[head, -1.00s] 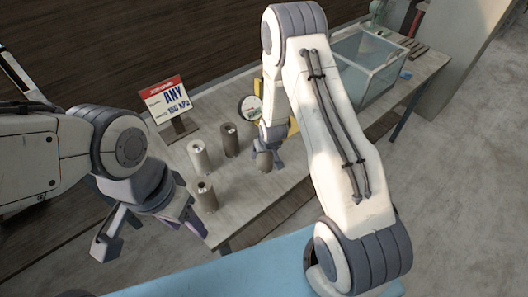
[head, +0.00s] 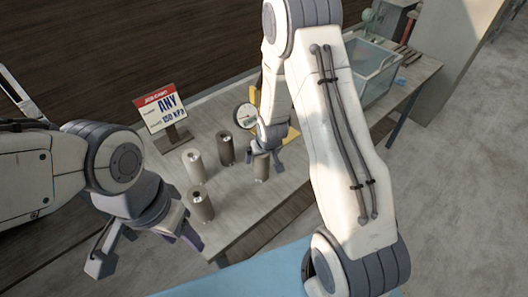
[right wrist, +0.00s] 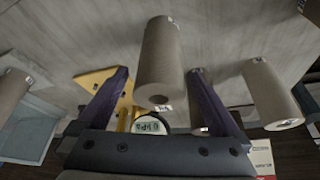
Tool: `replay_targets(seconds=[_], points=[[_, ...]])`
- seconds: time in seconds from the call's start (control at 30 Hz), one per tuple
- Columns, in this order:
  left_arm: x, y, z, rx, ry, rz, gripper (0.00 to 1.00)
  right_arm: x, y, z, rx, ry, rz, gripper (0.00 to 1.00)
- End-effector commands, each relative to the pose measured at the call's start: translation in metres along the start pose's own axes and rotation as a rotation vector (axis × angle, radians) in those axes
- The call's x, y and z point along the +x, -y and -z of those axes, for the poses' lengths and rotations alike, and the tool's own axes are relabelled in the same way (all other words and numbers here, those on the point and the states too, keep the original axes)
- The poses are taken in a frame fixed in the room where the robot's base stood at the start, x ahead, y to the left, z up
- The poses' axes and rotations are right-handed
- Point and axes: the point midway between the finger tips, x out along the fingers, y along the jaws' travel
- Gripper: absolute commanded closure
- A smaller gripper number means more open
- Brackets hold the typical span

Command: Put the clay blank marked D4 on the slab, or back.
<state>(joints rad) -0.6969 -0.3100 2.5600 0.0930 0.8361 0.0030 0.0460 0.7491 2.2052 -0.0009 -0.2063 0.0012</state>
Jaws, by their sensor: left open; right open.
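Several grey-brown clay cylinders stand upright on the table in the head view: a pale one (head: 195,167), a dark one behind it (head: 225,149), a front one (head: 202,205), and one under my right gripper (head: 262,170). I cannot read D4 on any of them. My right gripper (head: 268,150) is open. In the right wrist view one cylinder (right wrist: 160,60) appears between its two spread purple fingers (right wrist: 158,78), with a gap on each side; its depth between them is unclear. My left gripper (head: 145,245) is open and empty at lower left. I cannot make out which surface is the slab.
A sign reading ANY 150 kPa (head: 161,108) stands at the table's back left. A clear bin (head: 372,70) stands at the right. Another cylinder (right wrist: 270,95) is close by.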

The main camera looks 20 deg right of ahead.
Motion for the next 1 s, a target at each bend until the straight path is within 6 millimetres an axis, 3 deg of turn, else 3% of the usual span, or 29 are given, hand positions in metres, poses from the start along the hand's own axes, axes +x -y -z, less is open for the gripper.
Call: replay_targets(seconds=[0.3, 0.5, 0.57, 0.67, 0.77, 0.83, 0.9, 1.0], points=[[0.013, 0.001, -0.001, 0.001, 0.0, 0.0, 0.45, -0.051, 0.0, 0.001, 0.0, -0.005, 0.0, 0.0], [0.015, 0.001, -0.001, 0.001, 0.0, 0.0, 0.45, -0.067, 0.001, 0.0, -0.001, 0.0, 0.001, 0.0], [0.015, 0.001, -0.001, 0.001, 0.0, 0.0, 0.45, -0.073, 0.006, 0.0, -0.013, 0.003, 0.006, 0.0], [0.015, 0.001, -0.001, 0.001, 0.0, 0.0, 0.45, -0.097, 0.035, -0.007, -0.074, 0.029, 0.034, 0.0], [0.015, 0.001, -0.001, 0.001, 0.0, 0.0, 0.45, -0.14, 0.08, -0.03, -0.184, 0.083, 0.081, 0.0], [0.015, 0.001, -0.001, 0.001, 0.0, 0.0, 0.45, -0.174, 0.109, -0.057, -0.278, 0.132, 0.117, 0.0], [0.015, 0.001, -0.001, 0.001, 0.0, 0.0, 0.45, -0.208, 0.13, -0.088, -0.37, 0.183, 0.15, 0.0], [0.015, 0.001, -0.001, 0.001, 0.0, 0.0, 0.45, -0.248, 0.145, -0.132, -0.49, 0.25, 0.185, 0.0]])
